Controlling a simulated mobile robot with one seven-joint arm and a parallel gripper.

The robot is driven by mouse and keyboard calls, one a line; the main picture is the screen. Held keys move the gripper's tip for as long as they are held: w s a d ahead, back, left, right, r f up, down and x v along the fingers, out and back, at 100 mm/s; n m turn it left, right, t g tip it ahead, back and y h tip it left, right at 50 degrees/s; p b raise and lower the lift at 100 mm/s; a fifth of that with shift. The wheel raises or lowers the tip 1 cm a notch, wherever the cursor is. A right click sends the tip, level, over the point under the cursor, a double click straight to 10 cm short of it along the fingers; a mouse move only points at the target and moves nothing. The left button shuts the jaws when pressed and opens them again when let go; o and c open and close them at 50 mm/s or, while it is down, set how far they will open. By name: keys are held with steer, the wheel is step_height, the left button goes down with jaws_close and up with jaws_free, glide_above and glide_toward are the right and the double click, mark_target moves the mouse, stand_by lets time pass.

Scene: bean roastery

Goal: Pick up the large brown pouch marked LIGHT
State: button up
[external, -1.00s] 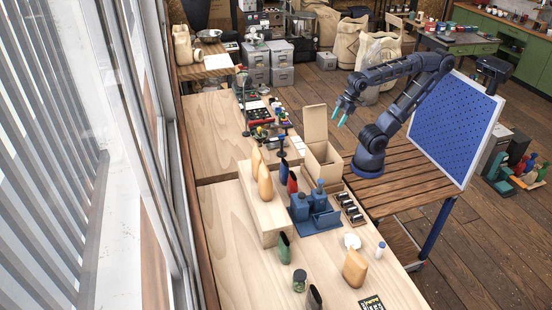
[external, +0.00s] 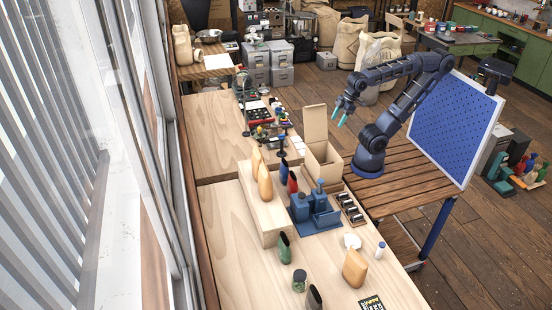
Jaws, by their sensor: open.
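Tan-brown pouches show in the external view, and I cannot read a LIGHT mark on any of them. One pouch (external: 265,184) stands upright on a raised wooden block, with another pouch (external: 256,160) just behind it. A wide tan pouch (external: 354,268) stands on the near right part of the pale table. My gripper (external: 340,112) is open and empty, with teal fingertips. It hangs in the air above and beyond the open cardboard box, far from all three pouches.
The open cardboard box (external: 323,160) stands behind a blue holder with bottles (external: 315,211). Blue, red, green and dark pouches stand around the wooden block (external: 273,232). A jar (external: 299,280), a white bowl (external: 352,241) and a small white bottle (external: 380,250) are near the front. Bare table lies at left.

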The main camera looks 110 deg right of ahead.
steer(key=shift+o, duration=0.2)
steer(key=shift+o, duration=1.2)
